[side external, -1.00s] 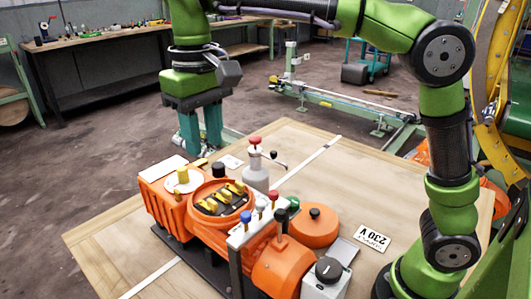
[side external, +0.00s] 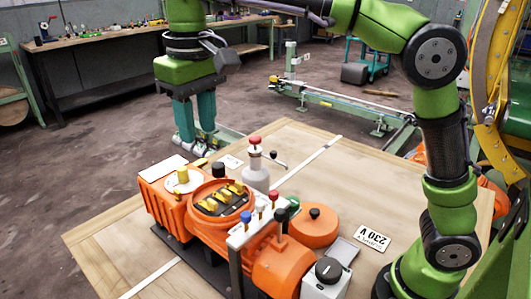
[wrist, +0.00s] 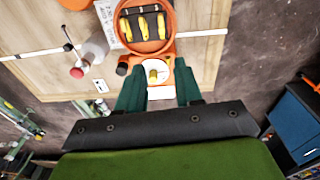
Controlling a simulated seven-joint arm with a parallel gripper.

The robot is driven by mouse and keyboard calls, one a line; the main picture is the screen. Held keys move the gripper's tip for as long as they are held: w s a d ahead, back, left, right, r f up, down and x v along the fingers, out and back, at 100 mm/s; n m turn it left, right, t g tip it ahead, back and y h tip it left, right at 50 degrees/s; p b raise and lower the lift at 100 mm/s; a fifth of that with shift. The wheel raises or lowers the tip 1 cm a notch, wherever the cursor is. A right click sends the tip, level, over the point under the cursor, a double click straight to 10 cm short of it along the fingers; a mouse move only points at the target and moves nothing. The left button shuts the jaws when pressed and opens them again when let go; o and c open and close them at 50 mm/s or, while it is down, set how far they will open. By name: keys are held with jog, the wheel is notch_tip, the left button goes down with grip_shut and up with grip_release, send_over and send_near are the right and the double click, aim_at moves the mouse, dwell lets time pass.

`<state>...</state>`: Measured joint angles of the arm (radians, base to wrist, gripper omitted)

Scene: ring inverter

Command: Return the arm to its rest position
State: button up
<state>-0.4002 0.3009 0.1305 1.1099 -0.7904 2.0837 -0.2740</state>
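My gripper (side external: 197,145) is open and empty, with its two teal fingers pointing down and apart. In the side view it appears high up, beyond the far left edge of the wooden table (side external: 110,240). Its fingers also show apart in the wrist view (wrist: 160,92), with a white plate and yellow knob visible between them. My green arm arches from the right side of the side view across the top. Nothing is held.
An orange machine (side external: 208,229) with yellow parts in a round opening stands on the table. A grey bottle with a red knob (side external: 255,168), several coloured-knob levers and an orange round part (side external: 314,229) stand around it. A workbench (side external: 150,38) is behind.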

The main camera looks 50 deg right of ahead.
jog(key=s+d+f+m+t+y, duration=0.1)
jog(key=s+d+f+m+t, duration=0.1)
jog(key=s+d+f, duration=0.3)
jog(key=s+d+f+m+t+y, duration=0.1)
jog(key=s+d+f+t, duration=0.3)
jog(key=s+d, duration=0.5)
jog(key=shift+s+d+f+m, duration=0.3)
jog(key=shift+d+f+m, duration=0.6)
jog(key=shift+d, duration=0.2)
